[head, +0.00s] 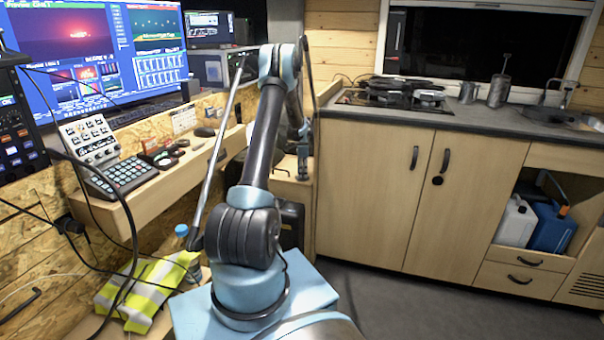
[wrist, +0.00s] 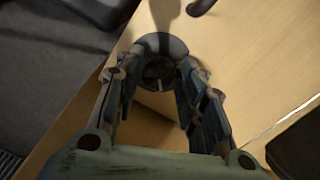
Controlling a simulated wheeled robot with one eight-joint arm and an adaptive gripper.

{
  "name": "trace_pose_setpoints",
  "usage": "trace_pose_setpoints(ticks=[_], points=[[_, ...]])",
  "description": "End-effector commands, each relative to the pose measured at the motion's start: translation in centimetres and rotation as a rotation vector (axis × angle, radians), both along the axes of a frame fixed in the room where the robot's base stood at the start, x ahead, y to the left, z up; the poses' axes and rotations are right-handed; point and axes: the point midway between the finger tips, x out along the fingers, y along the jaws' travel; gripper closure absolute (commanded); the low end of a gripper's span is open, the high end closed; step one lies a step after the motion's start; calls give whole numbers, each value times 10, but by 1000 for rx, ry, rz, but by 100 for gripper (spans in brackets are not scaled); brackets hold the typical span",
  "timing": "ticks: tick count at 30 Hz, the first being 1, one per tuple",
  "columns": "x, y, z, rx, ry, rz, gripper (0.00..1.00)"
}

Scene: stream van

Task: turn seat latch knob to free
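A dark round knob (wrist: 159,70) sits on a pale wooden surface in the wrist view, with a lighter mark at its centre. I take it to be the seat latch knob. My gripper (wrist: 160,76) is open, with one finger at each side of the knob; I cannot tell whether the fingers touch it. The knob's lower side lies in shadow between the fingers. In the head view my arm reaches up and over, and its far end drops behind its own links near the wooden cabinet. The knob cannot be made out there.
A dark curved handle or post (wrist: 200,6) stands just beyond the knob. Dark grey padding (wrist: 50,60) lies at the left of the wrist view. In the head view, a desk shelf with a keypad (head: 122,174) is left and a kitchen cabinet (head: 375,190) right.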

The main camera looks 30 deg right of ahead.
Motion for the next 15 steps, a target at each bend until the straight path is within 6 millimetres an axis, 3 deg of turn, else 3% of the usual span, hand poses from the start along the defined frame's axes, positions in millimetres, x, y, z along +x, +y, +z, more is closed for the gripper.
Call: trace_pose_setpoints(ticks=[1, 3, 15], points=[[0, 0, 0, 0, 0, 0, 82], [0, 0, 0, 0, 0, 0, 95], [1, -1, 0, -2, -2, 47, 96]])
